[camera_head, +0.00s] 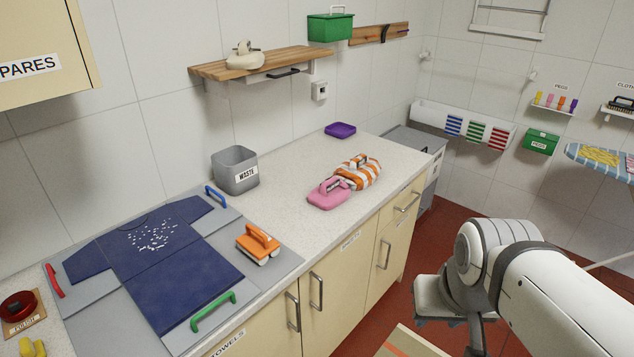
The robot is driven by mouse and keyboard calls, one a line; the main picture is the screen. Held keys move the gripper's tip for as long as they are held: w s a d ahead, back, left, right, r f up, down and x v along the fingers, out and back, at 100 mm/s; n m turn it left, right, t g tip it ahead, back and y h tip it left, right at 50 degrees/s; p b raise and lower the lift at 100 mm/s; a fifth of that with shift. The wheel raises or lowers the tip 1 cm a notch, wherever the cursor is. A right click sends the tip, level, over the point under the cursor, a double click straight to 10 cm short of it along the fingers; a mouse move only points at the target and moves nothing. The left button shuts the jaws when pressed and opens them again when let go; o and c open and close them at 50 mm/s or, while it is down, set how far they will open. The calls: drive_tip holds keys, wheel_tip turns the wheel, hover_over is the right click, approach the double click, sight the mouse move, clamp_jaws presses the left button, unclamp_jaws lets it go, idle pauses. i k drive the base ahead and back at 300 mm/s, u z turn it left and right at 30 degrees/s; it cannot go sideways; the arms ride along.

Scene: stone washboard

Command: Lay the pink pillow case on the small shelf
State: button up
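The pink pillow case (328,194) is a folded bundle with a pink handle on top. It lies on the speckled counter, close against an orange-and-white striped bundle (362,174). A wooden wall shelf (208,70) hangs above the counter and holds a cream bundle with a handle (244,58). A smaller white shelf (553,108) with coloured pegs is on the far wall; I cannot tell which one is the small shelf. My white arm reaches in at the lower right, over the red floor, well apart from the pillow case. The end of my gripper (446,304) does not show clearly.
A grey waste bin (235,170) and a purple tray (340,130) stand at the back of the counter.

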sight(291, 53)
drive_tip(key=i, duration=1)
drive_tip(key=u, duration=0.05)
